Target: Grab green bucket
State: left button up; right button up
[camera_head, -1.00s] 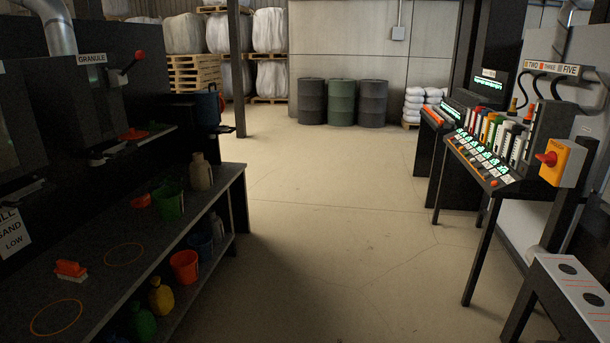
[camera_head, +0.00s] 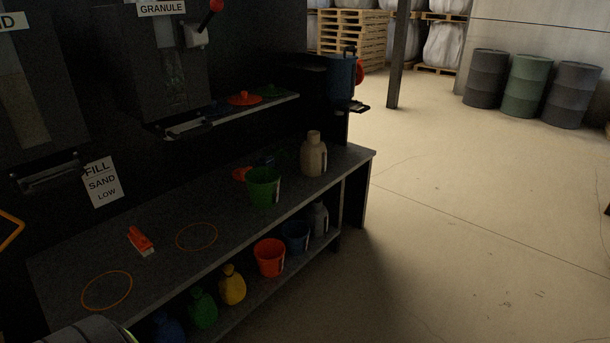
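The green bucket (camera_head: 263,187) stands upright on the top of the dark workbench (camera_head: 75,252), towards its right end and near the front edge. A beige jug (camera_head: 313,156) stands to its right, and small red and dark items lie just behind it. Neither of my grippers shows in the head view. A rounded grey part at the bottom left edge looks like a piece of my own arm.
The lower shelf holds an orange bucket (camera_head: 269,258), a blue bucket (camera_head: 295,236), a yellow jug (camera_head: 232,286) and a green jug (camera_head: 203,308). An orange brush-like item (camera_head: 140,239) lies on the top. Open floor (camera_head: 470,230) lies to the right; drums (camera_head: 527,86) stand far back.

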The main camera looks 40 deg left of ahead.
aim_at(262, 182)
jog(key=i+l+u, duration=0.1)
jog(key=i+u, duration=0.2)
jog(key=i, duration=0.25)
jog(key=i+l+u, duration=0.3)
jog(key=i, duration=0.25)
jog(key=i+l+u, duration=0.3)
jog(key=i, duration=0.2)
